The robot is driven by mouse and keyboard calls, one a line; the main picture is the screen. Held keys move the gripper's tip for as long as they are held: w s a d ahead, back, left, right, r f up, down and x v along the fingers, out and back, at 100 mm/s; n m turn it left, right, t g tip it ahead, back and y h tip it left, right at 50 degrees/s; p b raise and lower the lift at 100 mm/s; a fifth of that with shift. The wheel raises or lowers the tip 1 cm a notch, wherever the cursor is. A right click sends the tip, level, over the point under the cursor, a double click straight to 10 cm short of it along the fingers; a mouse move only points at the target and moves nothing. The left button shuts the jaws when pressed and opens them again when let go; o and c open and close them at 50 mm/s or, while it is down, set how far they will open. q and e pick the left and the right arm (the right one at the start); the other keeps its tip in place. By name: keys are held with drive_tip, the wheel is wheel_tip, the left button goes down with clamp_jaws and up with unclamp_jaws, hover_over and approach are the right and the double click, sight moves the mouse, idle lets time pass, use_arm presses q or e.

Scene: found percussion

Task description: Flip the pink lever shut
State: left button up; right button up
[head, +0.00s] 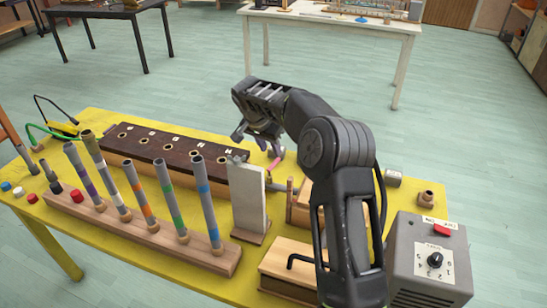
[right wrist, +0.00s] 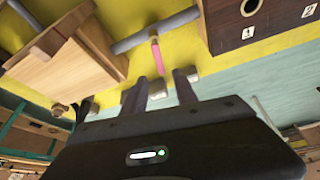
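The pink lever (head: 274,164) is small and sits behind the upright pale panel, partly hidden near my right gripper. In the right wrist view the pink lever (right wrist: 157,57) runs from a grey bar (right wrist: 155,30) toward the gap between my fingers. My right gripper (head: 256,140) is over the back of the yellow table, its fingers apart. In the right wrist view my right gripper (right wrist: 161,78) is open, with the lever between or just beyond its fingertips; contact cannot be told. My left gripper is not in view.
On the yellow table (head: 110,254) stand a row of striped tubes (head: 168,198), a dark box with holes (head: 165,147), the pale panel (head: 248,197), a wooden box (head: 295,256) and a grey dial box (head: 433,262). A white table (head: 335,23) stands behind.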

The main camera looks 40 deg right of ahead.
sight(275, 161)
drive_tip(key=p+x, duration=0.1)
drive_tip(key=x, duration=0.5)
drive_tip(key=shift+w+d+f, duration=0.1)
drive_tip(key=shift+d+f, duration=0.05)
drive_tip(key=shift+f, duration=0.05)
clamp_jaws()
idle(0.4)
